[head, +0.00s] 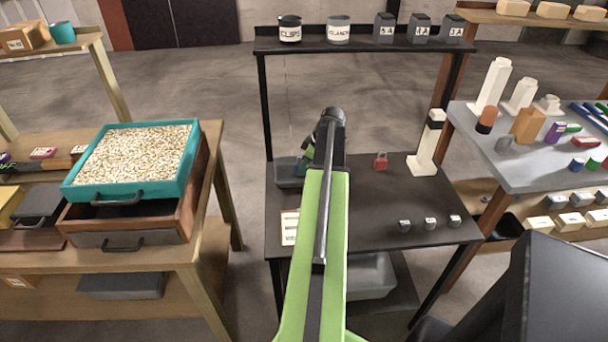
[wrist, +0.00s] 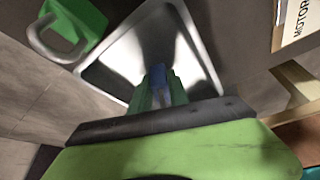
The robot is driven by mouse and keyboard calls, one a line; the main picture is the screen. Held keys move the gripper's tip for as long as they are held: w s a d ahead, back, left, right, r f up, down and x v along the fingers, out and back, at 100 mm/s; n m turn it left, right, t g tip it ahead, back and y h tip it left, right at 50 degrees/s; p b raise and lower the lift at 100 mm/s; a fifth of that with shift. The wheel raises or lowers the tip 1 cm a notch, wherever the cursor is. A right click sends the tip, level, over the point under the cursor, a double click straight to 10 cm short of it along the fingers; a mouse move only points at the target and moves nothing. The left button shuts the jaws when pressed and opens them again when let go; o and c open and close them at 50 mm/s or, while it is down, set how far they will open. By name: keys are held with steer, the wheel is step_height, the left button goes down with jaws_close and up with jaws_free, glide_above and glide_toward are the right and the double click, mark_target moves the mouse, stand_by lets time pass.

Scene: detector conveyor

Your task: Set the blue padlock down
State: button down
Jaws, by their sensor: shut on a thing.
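My gripper (wrist: 158,90) has green fingers and is shut on the blue padlock (wrist: 157,74), of which only a small blue part shows between the fingertips. In the wrist view it is over a shiny metal tray (wrist: 118,58); I cannot tell whether the padlock touches the tray. In the head view my gripper (head: 307,155) is near the tray (head: 287,180) at the left of the dark table, and my arm hides much of that spot. A green padlock (wrist: 85,22) with a grey shackle lies beside the tray in the wrist view.
A red padlock (head: 381,162) and a white stand (head: 426,150) are on the dark table (head: 385,200), right of my arm. Several small grey blocks (head: 430,224) line its front right. A label card (head: 289,228) lies front left. A shelf with cans (head: 338,30) spans the back.

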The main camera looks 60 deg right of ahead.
steer(key=shift+r, duration=0.1)
steer(key=c, duration=1.3)
jaws_free()
steer(key=shift+o, duration=0.2)
steer(key=shift+r+p, duration=0.3)
steer(key=shift+p, duration=0.15)
steer(key=p+v, duration=1)
steer(key=v, duration=0.1)
steer(key=shift+s+r, duration=0.2)
steer(key=shift+a, duration=0.1)
